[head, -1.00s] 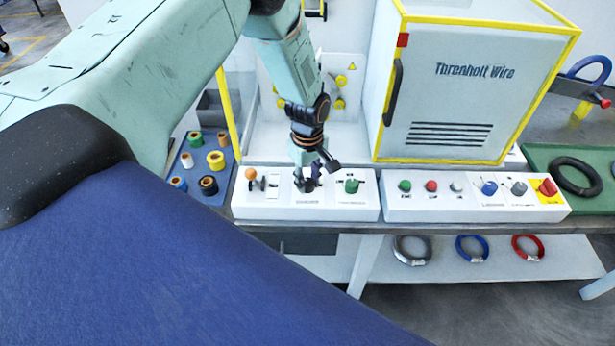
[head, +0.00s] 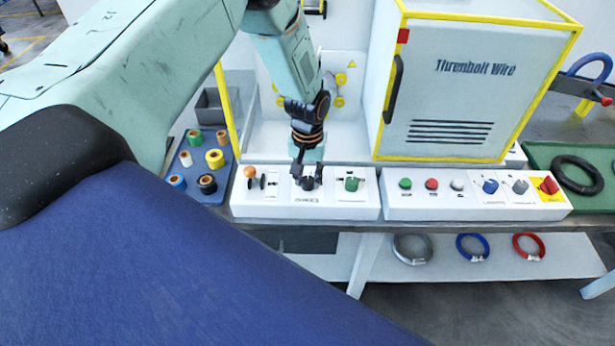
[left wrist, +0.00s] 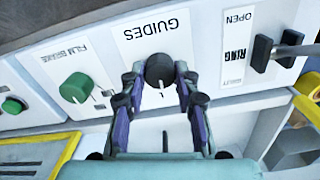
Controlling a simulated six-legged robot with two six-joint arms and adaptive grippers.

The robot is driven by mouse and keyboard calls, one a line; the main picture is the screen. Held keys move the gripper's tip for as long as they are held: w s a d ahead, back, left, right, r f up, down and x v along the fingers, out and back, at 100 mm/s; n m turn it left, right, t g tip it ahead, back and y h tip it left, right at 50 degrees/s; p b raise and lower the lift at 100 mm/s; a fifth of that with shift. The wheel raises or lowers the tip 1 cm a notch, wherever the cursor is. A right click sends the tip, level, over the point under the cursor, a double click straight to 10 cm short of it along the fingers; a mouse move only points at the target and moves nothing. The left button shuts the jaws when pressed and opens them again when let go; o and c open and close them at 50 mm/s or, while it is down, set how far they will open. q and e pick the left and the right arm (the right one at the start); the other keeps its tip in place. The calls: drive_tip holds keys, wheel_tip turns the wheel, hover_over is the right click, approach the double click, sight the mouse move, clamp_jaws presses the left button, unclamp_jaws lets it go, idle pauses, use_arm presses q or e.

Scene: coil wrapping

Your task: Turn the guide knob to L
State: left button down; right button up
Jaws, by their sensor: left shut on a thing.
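The guide knob (left wrist: 160,70) is a dark round knob above the word GUIDES on the left white control panel (head: 348,208). In the left wrist view the lettering is upside down, and a white line on the knob points toward the picture's bottom, away from the word. No L mark is readable. My left gripper (head: 307,179) comes down from above and is shut on the knob, one finger on each side; both fingers also show in the left wrist view (left wrist: 160,88). The fingers partly hide the knob in the head view. My right gripper is not in view.
The green film brake knob (head: 352,184) and the orange-tipped ring lever (head: 250,172) flank the guide knob closely. A second panel (head: 475,206) with buttons and knobs stands to the right, before a white cabinet (head: 450,95). Spools lie on a blue mat (head: 190,150).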

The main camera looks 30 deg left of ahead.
sight(307, 180)
use_arm(q)
drive_tip(key=shift+s+f+m, duration=0.2)
drive_tip(key=shift+s+m, duration=0.1)
drive_tip(key=shift+m, duration=0.6)
drive_tip(key=c, duration=1.4)
unclamp_jaws()
drive_tip(key=o, duration=0.4)
drive_tip(key=shift+w, duration=0.2)
drive_tip(key=shift+r, duration=0.1)
drive_tip(key=shift+r, duration=0.1)
wheel_tip(307, 180, up, 12)
drive_tip(key=shift+f, duration=0.1)
